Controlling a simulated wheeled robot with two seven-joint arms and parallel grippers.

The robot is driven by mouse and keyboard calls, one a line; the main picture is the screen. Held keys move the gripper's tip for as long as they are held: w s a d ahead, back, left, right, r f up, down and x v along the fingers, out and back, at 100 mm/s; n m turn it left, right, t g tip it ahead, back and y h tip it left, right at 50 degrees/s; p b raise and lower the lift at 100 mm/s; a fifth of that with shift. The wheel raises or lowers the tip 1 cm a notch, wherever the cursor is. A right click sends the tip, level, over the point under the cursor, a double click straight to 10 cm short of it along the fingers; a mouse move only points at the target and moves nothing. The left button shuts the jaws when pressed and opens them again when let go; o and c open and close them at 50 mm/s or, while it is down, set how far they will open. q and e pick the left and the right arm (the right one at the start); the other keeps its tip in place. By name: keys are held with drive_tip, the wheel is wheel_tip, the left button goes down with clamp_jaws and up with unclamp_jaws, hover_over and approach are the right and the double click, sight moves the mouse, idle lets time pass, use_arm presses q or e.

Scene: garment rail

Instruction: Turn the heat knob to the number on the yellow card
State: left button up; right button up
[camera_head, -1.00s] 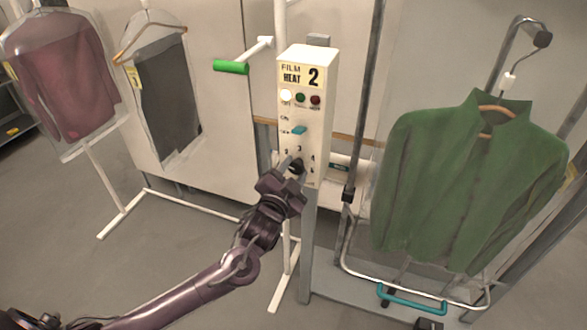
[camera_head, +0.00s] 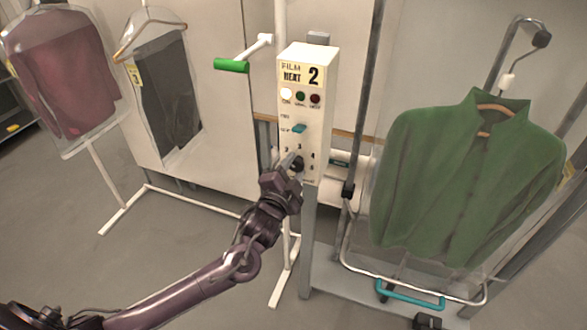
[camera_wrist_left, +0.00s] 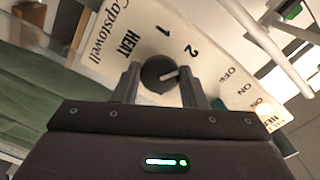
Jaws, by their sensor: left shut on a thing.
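The yellow card (camera_head: 300,75) reads "FILM HEAT 2" at the top of the white control box (camera_head: 317,115). The dark round heat knob (camera_head: 297,165) sits low on the box front, with numbers around it. My left gripper (camera_head: 290,163) is at the knob and partly covers it. In the left wrist view, its two fingers (camera_wrist_left: 160,85) are shut on either side of the knob (camera_wrist_left: 156,72). The knob's white pointer line aims right and slightly up, a little below the direction of the printed 2. The right finger hides part of the dial. My right gripper is not seen.
A teal switch (camera_head: 299,128) and a row of lamps (camera_head: 301,98) sit above the knob. A green-handled crank (camera_head: 231,66) sticks out to the left. A bagged green jacket (camera_head: 470,180) hangs right; other bagged garments hang left.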

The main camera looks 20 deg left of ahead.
use_arm(q)
drive_tip(key=o, duration=1)
drive_tip(key=shift+s+f, duration=0.15)
drive_tip(key=shift+s, duration=0.3)
drive_tip(key=s+b, duration=0.2)
drive_tip(key=s, duration=0.4)
drive_tip(key=shift+s, duration=0.4)
